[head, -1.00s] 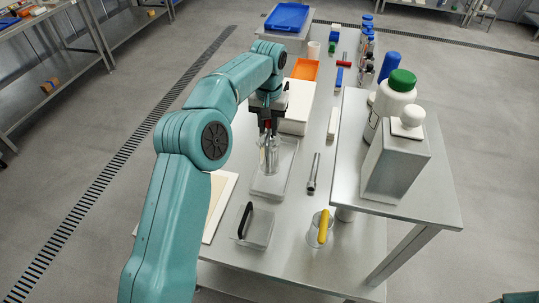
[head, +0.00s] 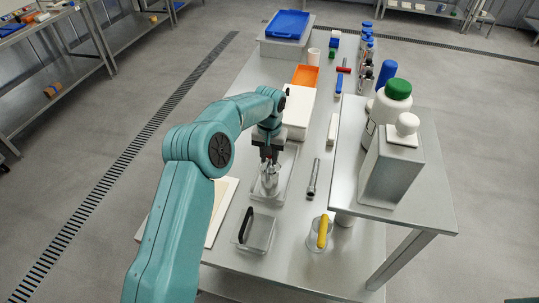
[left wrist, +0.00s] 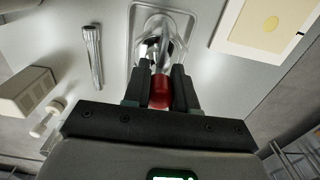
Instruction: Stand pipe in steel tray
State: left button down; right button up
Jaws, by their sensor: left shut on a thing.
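My left gripper (head: 268,158) is shut on the red end of a shiny thing (head: 270,182), which hangs down from it over the steel tray (head: 290,170). In the left wrist view the fingers (left wrist: 160,88) close on the red part (left wrist: 160,95). The shiny lower part (left wrist: 152,52) shows beyond it, within the tray's rim (left wrist: 134,32). I cannot tell whether its lower end touches the tray floor. A grey metal tube (head: 313,178) lies on the table right of the tray, apart from it; it also shows in the left wrist view (left wrist: 92,55). My right gripper is not in view.
A clear box with a black handle (head: 257,232) and a clear beaker with a yellow-handled tool (head: 322,232) stand nearer. A pale board (head: 222,205) lies left, a white box (head: 298,110) behind. A raised metal stand (head: 432,185) with bottles is at right.

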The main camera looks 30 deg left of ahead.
pick_arm(q)
jog(key=c, duration=0.9)
grip_release()
jog(key=shift+s+d, duration=0.1)
notch_tip(320, 180, up, 12)
jog(key=shift+r, duration=0.1)
jog(key=shift+s, duration=0.1)
